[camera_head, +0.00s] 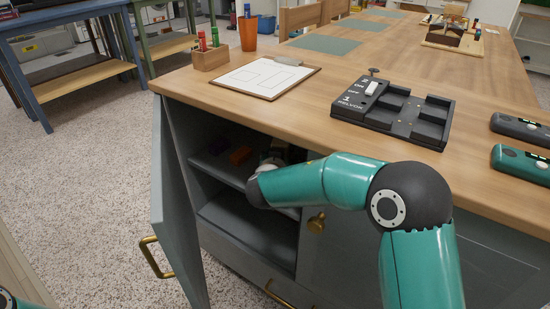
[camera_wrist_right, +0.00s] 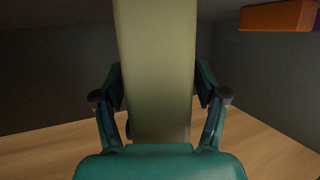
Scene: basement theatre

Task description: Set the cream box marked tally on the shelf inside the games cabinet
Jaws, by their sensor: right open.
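The games cabinet (camera_head: 168,190) has its left door swung open, showing a grey shelf (camera_head: 218,172) inside. My right arm reaches into the opening, and its gripper is mostly hidden there in the head view. In the right wrist view, a tall cream box (camera_wrist_right: 155,65) stands between the fingers of my right gripper (camera_wrist_right: 160,95). The fingers are open, one on each side of the box. No marking on it can be read. The box's far end runs out of the picture, so its contact with the shelf cannot be seen. My left gripper is out of view.
An orange box (camera_head: 240,155) and a dark purple one (camera_head: 217,146) sit on the shelf, left of my right gripper. The orange box also shows in the wrist view (camera_wrist_right: 275,16). The open door and worktop edge (camera_head: 200,104) border the opening.

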